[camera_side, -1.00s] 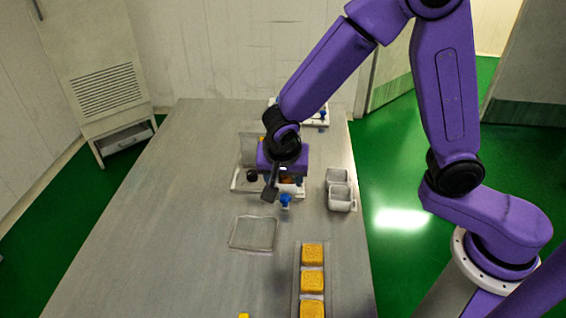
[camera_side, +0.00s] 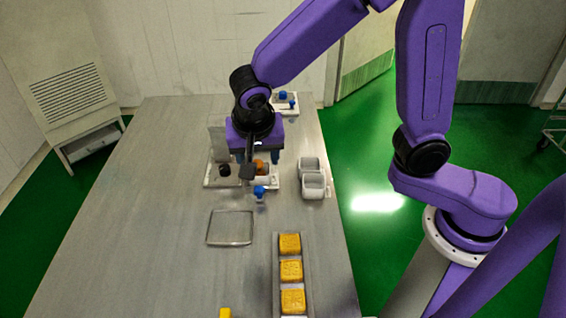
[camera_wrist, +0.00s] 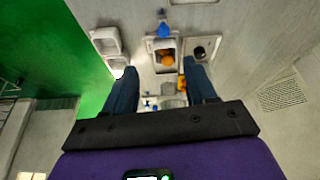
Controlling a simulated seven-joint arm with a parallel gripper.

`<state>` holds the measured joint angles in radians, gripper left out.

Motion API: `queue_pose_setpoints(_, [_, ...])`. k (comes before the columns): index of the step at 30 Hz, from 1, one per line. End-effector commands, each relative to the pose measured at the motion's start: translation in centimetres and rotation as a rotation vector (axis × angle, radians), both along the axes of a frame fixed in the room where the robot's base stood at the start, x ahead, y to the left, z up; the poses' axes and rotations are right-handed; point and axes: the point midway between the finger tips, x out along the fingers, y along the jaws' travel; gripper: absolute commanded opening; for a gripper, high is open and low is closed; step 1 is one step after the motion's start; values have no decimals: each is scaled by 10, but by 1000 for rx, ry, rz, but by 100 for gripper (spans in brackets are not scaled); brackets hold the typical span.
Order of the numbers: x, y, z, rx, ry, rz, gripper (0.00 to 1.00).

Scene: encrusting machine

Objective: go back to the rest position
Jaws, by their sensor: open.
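My gripper (camera_side: 257,158) hangs over the far part of the metal table (camera_side: 165,215) in the side view, with its fingers pointing down. In the wrist view my gripper (camera_wrist: 163,82) shows two dark blue fingers spread apart with nothing between them. Below and beyond it stands the machine (camera_side: 222,172), with a white base, a black knob (camera_side: 224,170) and a blue knob (camera_side: 259,191). An orange item (camera_wrist: 167,59) sits in a square opening of the machine in the wrist view. My wrist hides part of the machine in the side view.
Two white containers (camera_side: 313,184) stand at the table's right. A tray (camera_side: 275,265) of yellow square pieces (camera_side: 291,270) lies at the front, beside an empty clear tray (camera_side: 230,228). A white unit with blue knobs (camera_side: 285,103) stands at the back. The left of the table is clear.

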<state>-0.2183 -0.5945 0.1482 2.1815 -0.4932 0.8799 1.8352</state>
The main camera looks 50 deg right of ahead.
Motion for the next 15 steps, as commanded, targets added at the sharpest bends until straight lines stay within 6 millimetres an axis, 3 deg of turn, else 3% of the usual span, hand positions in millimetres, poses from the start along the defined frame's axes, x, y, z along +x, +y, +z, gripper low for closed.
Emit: queue_pose_setpoints(15, [-81, -62, 13, -42, 250, 777, 56])
